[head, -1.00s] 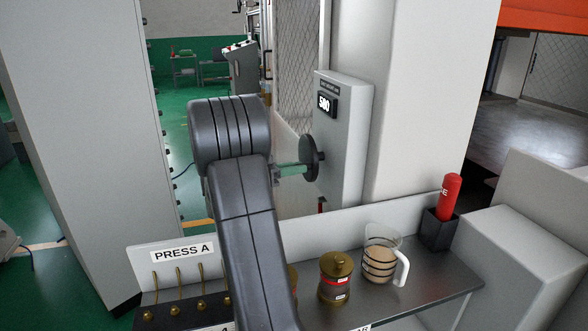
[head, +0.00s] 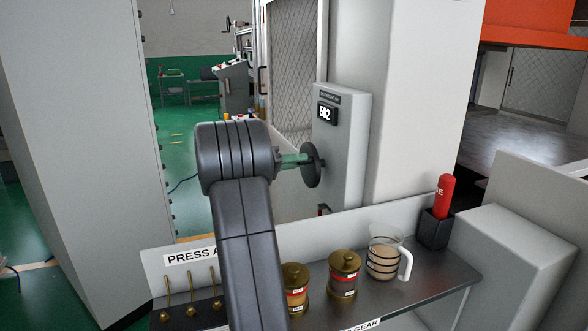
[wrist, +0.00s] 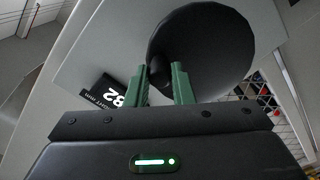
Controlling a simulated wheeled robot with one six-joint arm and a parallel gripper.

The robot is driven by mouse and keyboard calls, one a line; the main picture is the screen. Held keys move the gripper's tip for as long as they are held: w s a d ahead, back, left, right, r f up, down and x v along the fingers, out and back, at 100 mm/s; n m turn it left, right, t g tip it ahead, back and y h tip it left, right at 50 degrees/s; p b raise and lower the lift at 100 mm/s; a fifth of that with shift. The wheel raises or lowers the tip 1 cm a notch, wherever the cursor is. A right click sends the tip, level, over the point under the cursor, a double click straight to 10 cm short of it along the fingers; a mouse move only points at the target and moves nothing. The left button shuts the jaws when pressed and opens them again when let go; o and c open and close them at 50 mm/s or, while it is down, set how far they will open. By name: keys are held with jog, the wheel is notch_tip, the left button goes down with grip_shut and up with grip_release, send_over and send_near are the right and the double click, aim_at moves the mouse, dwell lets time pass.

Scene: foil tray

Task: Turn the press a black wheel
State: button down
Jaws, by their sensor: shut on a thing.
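The black wheel (head: 311,165) is a dark disc on the front of a grey box (head: 343,150) fixed to the press column. My gripper (head: 304,160) has green fingers and reaches the wheel from the left. In the wrist view the wheel (wrist: 215,45) fills the upper middle. My gripper (wrist: 162,85) is shut there on the wheel's hub or handle, which is mostly hidden between the fingertips.
Below is a metal shelf with brass-lidded jars (head: 344,274), a striped measuring jug (head: 384,255) and a red bottle in a black holder (head: 437,228). A PRESS A sign (head: 188,255) stands behind brass levers at left. A mesh panel (head: 293,70) is behind.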

jog(key=n, duration=0.1)
jog(key=w+r+n+p, duration=0.1)
jog(key=n, duration=0.1)
jog(key=shift+w+a+r+n, duration=0.15)
jog(key=shift+a+n, duration=0.05)
jog(key=shift+n, duration=0.1)
jog(key=shift+w+a+r+n+p, duration=0.1)
jog(key=shift+w+n+p, duration=0.2)
jog(key=shift+n, duration=0.3)
jog(key=shift+w+a+r+n+p, duration=0.1)
jog(key=shift+w+n+p, duration=0.15)
jog(key=shift+n, duration=0.35)
jog(key=c, duration=1.3)
grip_release()
jog(key=shift+f, duration=0.1)
jog(key=shift+o, duration=0.2)
jog(key=b+v, duration=0.2)
jog(key=v, duration=1.1)
jog(key=shift+s+a, duration=0.2)
jog(key=shift+a, duration=0.15)
